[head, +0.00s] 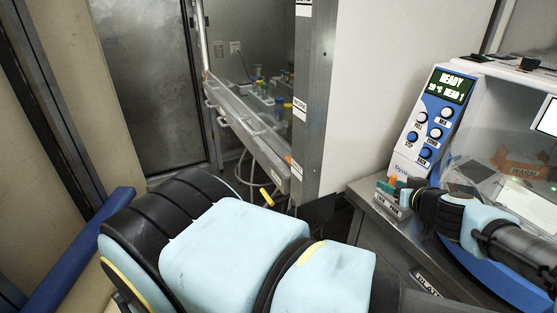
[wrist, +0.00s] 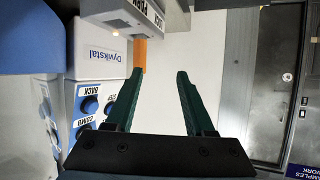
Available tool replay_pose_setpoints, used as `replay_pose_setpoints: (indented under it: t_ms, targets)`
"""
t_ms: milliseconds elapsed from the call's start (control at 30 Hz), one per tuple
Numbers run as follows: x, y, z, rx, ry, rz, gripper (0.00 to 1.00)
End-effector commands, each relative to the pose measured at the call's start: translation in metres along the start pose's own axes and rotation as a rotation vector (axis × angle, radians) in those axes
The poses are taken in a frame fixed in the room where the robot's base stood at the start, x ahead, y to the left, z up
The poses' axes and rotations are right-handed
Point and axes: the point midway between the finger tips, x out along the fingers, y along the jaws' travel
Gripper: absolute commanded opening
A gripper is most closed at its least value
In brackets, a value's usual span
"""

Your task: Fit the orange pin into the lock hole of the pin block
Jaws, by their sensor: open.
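The pin block (head: 391,203) is a small light block with lettered labels on the edge of the right-hand bench. It also fills the top of the wrist view (wrist: 105,14). The orange pin (wrist: 140,56) projects from the block there, and a bit of orange shows above the block in the head view (head: 393,181). I cannot tell which hole it sits in. My gripper (wrist: 160,74) is open, with dark green fingers. The left fingertip overlaps or lies beside the pin's free end. The right fingertip is well apart from it. Nothing is held.
A blue and white machine (head: 434,118) with buttons and a lit display stands behind my gripper on the grey bench (head: 385,232). A metal door (head: 147,85) is at the back left.

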Motion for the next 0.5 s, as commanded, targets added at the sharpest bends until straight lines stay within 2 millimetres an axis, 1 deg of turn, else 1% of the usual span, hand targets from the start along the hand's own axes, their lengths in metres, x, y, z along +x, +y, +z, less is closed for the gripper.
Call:
replay_pose_setpoints:
  t_ms: [33,67,100,167,200,233,300,400,500]
  targets:
    - [0.013,-0.020,0.001,-0.002,-0.043,-0.053,0.54]
    - [0.020,-0.033,0.004,0.004,-0.074,-0.085,0.54]
    - [0.030,-0.051,0.009,0.011,-0.121,-0.131,0.54]
    - [0.042,-0.082,0.016,0.022,-0.207,-0.201,0.54]
    - [0.048,-0.102,0.022,0.031,-0.270,-0.243,0.54]
    - [0.051,-0.116,0.027,0.037,-0.317,-0.271,0.54]
    - [0.054,-0.145,0.036,0.047,-0.427,-0.319,0.54]
    - [0.052,-0.179,0.046,0.053,-0.582,-0.359,0.54]
    - [0.045,-0.205,0.051,0.050,-0.726,-0.364,0.54]
